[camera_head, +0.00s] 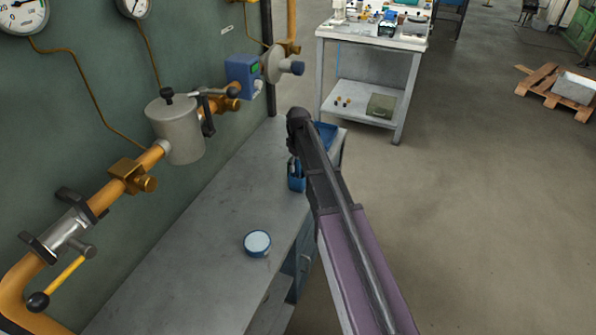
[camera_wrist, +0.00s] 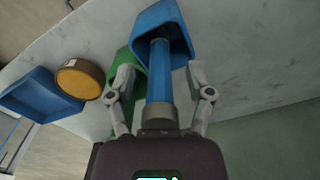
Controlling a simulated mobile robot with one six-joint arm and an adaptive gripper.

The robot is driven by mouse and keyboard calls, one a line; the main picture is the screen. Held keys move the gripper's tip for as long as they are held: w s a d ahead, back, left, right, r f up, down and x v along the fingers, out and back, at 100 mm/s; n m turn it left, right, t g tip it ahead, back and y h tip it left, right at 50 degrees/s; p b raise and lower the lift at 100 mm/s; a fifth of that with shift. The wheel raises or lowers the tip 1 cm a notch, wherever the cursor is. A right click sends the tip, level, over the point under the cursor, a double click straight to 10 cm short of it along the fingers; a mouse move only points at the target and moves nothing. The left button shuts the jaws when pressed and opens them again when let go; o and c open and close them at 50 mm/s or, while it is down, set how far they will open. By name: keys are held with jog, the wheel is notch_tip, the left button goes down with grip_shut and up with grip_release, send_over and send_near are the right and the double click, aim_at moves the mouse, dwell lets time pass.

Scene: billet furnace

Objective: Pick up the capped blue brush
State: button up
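A blue cylinder, seemingly the capped blue brush (camera_wrist: 159,82), stands out of a blue holder (camera_wrist: 177,20) in the wrist view. Its far end is inside the holder, and a grey-brown collar is at its near end, close to my palm. My gripper (camera_wrist: 160,75) is open, with one finger on each side of the brush and visible gaps between. In the head view, the holder (camera_head: 297,183) stands near the bench's right edge, partly behind my arm. My fingers and the brush cannot be made out clearly there.
The wrist view shows a green container (camera_wrist: 125,62), a brown-rimmed round object (camera_wrist: 79,78) and a blue tray (camera_wrist: 42,93) to the left. In the head view, a round blue-rimmed item (camera_head: 257,243) lies on the grey bench (camera_head: 190,270). Pipes and a valve pot (camera_head: 178,132) line the wall.

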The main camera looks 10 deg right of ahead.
grip_shut()
jog(key=shift+r, duration=0.1)
notch_tip(320, 180, up, 10)
jog(key=p, duration=1)
dwell(1.2)
